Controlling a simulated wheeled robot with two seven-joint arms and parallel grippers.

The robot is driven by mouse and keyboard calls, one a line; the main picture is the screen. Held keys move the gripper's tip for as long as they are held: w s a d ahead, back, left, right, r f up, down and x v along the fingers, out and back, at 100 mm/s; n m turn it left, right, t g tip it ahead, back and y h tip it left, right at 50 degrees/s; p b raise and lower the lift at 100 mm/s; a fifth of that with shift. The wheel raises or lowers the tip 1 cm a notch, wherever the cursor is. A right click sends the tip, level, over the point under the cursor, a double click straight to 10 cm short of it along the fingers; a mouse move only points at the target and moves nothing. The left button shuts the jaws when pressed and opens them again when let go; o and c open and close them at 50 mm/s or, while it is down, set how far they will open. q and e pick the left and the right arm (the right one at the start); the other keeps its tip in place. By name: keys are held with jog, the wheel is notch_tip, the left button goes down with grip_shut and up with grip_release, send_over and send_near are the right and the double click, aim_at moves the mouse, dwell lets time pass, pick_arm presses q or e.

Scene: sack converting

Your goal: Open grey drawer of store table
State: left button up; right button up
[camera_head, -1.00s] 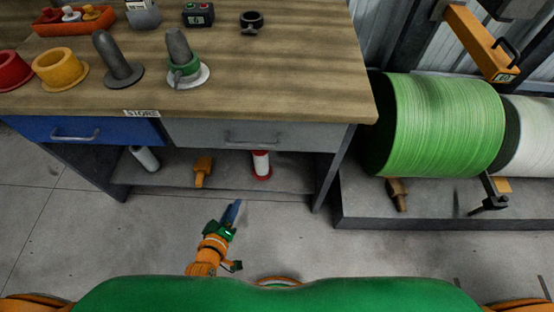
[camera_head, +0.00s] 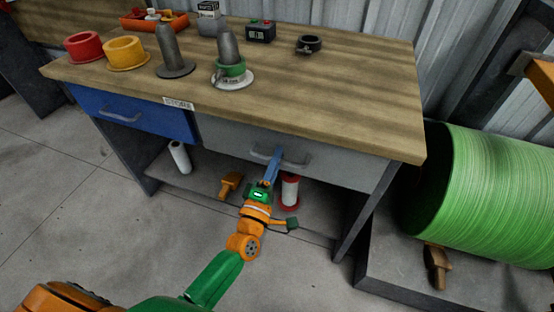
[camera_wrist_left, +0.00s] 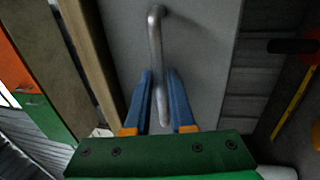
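The grey drawer (camera_head: 340,168) of the store table (camera_head: 330,90) sits under the tabletop, right of the blue drawer, and looks closed. Its bar handle (camera_head: 296,162) faces me. My left gripper (camera_head: 275,158) reaches up to the handle, its blue fingers partly covering it. The gripper looks open around the bar. My right gripper is out of view.
The blue drawer (camera_head: 135,112) is closed. Several cores and spindles stand on the tabletop. The lower shelf holds a white roll (camera_head: 180,156), an orange tool (camera_head: 229,184) and a red-and-white spool (camera_head: 290,191). Floor at left is clear.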

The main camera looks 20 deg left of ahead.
pick_arm(q)
grip_shut()
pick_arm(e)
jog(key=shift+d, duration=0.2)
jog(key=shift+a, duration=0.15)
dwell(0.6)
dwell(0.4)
